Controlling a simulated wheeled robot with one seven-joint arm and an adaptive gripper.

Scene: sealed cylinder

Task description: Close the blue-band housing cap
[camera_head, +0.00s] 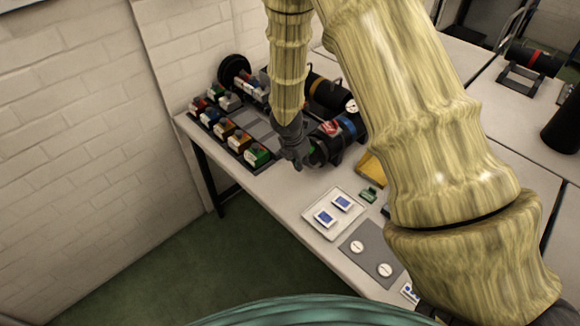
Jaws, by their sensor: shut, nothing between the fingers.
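The blue-band housing (347,123) is a dark cylinder lying on its side on the table, with a blue band and a red-and-white label. Its near left end (320,155) is dark and lies right beside my gripper. I cannot tell from this view whether its cap is open or shut. My gripper (297,161) points down at that end, shut and empty. I cannot tell whether it touches the housing. My arm hides part of the housing's right side.
A yellow-band cylinder (323,92) lies just behind. A round black disc (234,70) stands at the back left. Several coloured blocks line a dark tray (227,150) on the left. A white tray (333,228) and a grey mat (358,270) lie in front.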

